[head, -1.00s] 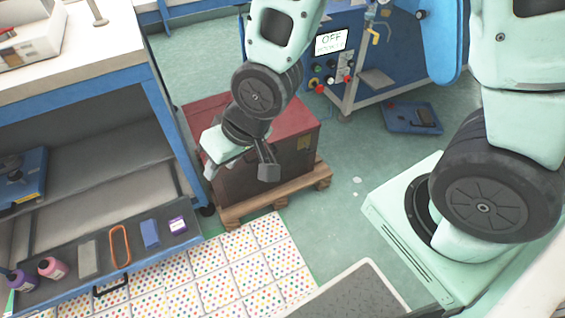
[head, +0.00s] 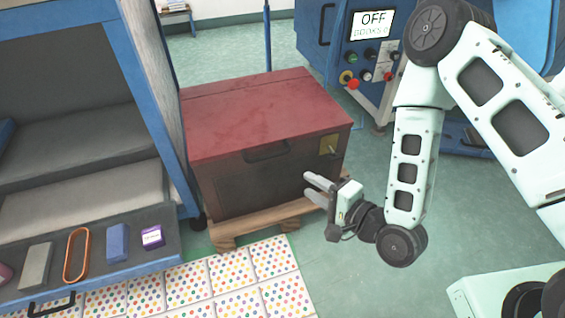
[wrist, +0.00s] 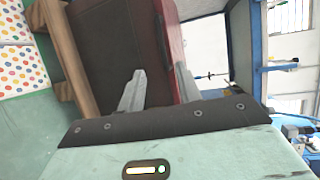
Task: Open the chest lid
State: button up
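The chest (head: 250,185) stands on a wooden pallet, with its red lid (head: 260,112) shut. A dark handle (head: 266,151) is on its front under the lid edge, and a yellow latch plate (head: 329,144) with a small key or lever sits at the front right. My gripper (head: 313,188) is in front of the chest's lower right front, below the latch plate. Its two fingers are apart with nothing between them. In the wrist view the chest's front (wrist: 115,45) and red lid edge (wrist: 168,50) appear turned sideways beyond the open fingers (wrist: 158,88).
A workbench with an open drawer (head: 190,262) is at left, holding an orange loop (head: 76,255), a blue block (head: 117,242) and a purple box (head: 152,237). The pallet (head: 270,221) juts out below the chest. A blue machine with an OFF screen (head: 372,24) stands behind right.

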aim_at(268, 158)
jog(key=b+x, duration=1.3)
jog(key=x, duration=0.4)
jog(key=shift+w+r+b, duration=0.1)
jog(key=shift+w+b, duration=0.1)
jog(key=shift+b, duration=0.15)
grip_shut()
